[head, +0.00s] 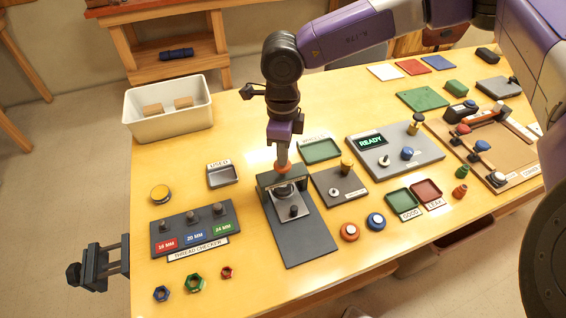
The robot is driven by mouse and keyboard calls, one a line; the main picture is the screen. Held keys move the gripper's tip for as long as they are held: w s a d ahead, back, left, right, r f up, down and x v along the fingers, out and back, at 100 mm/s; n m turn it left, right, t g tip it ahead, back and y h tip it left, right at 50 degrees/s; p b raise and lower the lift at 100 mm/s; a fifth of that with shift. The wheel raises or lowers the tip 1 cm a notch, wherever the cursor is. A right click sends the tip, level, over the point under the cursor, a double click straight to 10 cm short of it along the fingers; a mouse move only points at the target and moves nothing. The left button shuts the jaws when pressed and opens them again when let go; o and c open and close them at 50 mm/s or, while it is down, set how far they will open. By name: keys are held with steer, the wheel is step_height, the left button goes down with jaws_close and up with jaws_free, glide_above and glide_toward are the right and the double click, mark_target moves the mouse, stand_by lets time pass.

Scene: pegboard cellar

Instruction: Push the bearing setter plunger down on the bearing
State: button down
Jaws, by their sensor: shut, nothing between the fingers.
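The bearing setter (304,236) is a dark base plate with an upright frame at its far end, near the middle of the table. The orange-red top of its plunger (283,168) shows above the frame. My gripper (282,160) points straight down over the plunger top, shut and empty. Its fingertips look to be at or touching the plunger top; I cannot tell if they press on it. The bearing cannot be made out clearly.
The thread checker (193,230) stands to the left, with several loose nuts in front. A dark plate with a brass post (340,187) stands close on the right, and a grey unit reading READY (394,150) beyond it. A white bin (168,112) is at the back left.

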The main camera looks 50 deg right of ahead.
steer(key=shift+r+p, duration=0.75)
steer(key=shift+r, duration=1.3)
